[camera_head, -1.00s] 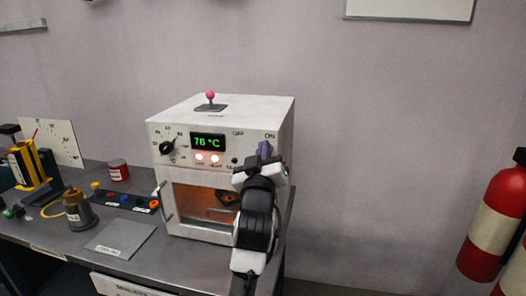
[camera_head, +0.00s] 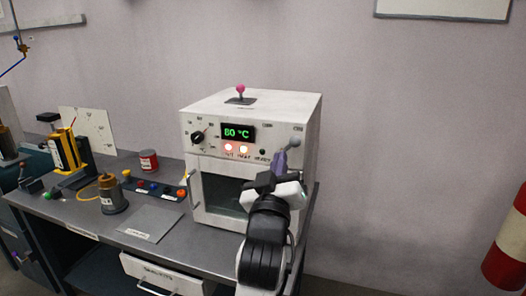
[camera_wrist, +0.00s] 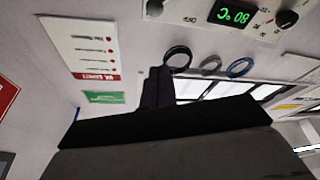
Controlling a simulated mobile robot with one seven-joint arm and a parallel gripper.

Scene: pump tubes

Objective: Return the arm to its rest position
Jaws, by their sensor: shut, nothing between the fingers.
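My gripper (camera_head: 281,160) is in front of the right side of the white oven (camera_head: 308,125) in the head view. Its fingers are shut and empty, and point up at the control panel. A grey-knobbed lever (camera_head: 295,142) shows just above the fingertips; I cannot tell whether they touch it. The arm hides the oven's lower right front. In the wrist view the dark shut fingers (camera_wrist: 158,88) stand up in the middle, with nothing between them. The green display (camera_head: 238,132) reads 80 °C. The oven window (camera_head: 222,192) is dark.
A pink-knobbed joystick (camera_head: 240,90) is on top of the oven. The grey bench (camera_head: 75,212) to the left holds a brass-topped pot (camera_head: 112,198), a red can (camera_head: 148,160) and a button strip (camera_head: 155,188). A fire extinguisher (camera_head: 508,250) is at far right. Bare wall lies between.

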